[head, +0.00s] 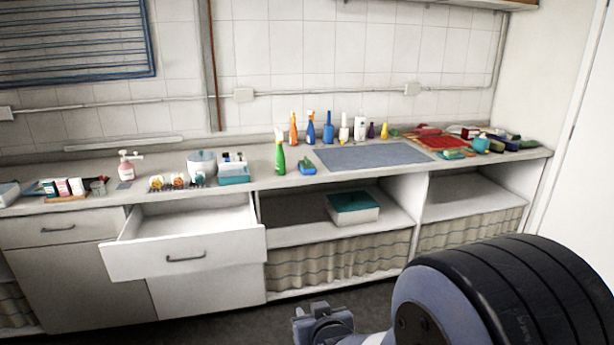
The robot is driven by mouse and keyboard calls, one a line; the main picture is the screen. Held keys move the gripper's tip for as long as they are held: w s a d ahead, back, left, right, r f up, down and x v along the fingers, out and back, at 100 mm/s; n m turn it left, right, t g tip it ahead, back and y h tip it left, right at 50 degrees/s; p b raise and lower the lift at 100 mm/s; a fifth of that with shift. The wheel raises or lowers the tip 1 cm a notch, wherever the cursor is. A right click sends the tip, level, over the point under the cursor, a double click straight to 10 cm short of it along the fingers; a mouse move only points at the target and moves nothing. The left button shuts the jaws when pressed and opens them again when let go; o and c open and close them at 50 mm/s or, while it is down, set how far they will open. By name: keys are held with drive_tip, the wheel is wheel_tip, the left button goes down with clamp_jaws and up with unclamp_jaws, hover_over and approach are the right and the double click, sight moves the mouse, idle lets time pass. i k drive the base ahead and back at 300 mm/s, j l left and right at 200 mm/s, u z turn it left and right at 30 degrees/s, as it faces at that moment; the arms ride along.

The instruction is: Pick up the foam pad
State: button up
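A small blue block with a greenish part (307,168) lies on the counter, between the green spray bottle and the grey-blue mat. It may be the foam pad, but it is too small to be sure. My gripper (322,318) shows at the bottom middle, in front of the cabinets and well apart from the block. Its fingers are too unclear to tell whether they are open, and nothing shows in it.
A green spray bottle (280,153) stands left of the block, and several bottles stand behind. A flat grey-blue mat (375,157) lies to the right. An open drawer (185,252) juts out below the counter (250,182). A lidded box (353,208) sits on the shelf.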

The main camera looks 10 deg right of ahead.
sight(306, 167)
drive_tip(key=i+l, duration=0.2)
drive_tip(key=i, duration=0.3)
drive_tip(key=i+l, duration=0.2)
drive_tip(key=i, duration=0.25)
drive_tip(key=i+l, duration=0.15)
drive_tip(key=i, duration=0.35)
drive_tip(key=i+l, duration=0.2)
drive_tip(key=i, duration=0.25)
drive_tip(key=i+l, duration=0.2)
drive_tip(key=i, duration=0.3)
drive_tip(key=i+l, duration=0.2)
drive_tip(key=i, duration=0.25)
